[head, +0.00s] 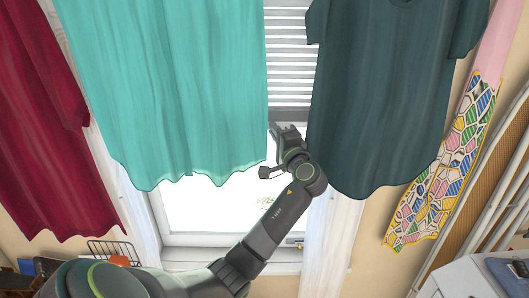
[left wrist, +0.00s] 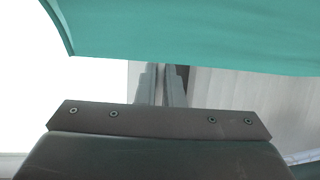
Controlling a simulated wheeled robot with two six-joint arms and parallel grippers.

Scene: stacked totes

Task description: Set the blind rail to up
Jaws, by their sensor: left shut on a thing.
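The window blind (head: 288,60) hangs between two garments, with pale slats above and a grey bottom rail (head: 290,114) at its lower end. The rail is partway down the window, with bright glass below it. My left gripper (head: 286,130) is at the rail, between the garments, and is shut on it. In the left wrist view its fingers (left wrist: 162,88) are close together, pointing away from the camera. Their tips and the grip on the rail are largely hidden there. The rail's ends are hidden behind the garments. My right gripper is not in view.
A turquoise cloth (head: 175,90) hangs left of the gripper and crosses the top of the wrist view (left wrist: 200,35). A dark teal shirt (head: 380,100) hangs close on the right. A red garment (head: 40,120) and a patterned cloth (head: 440,170) hang farther out.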

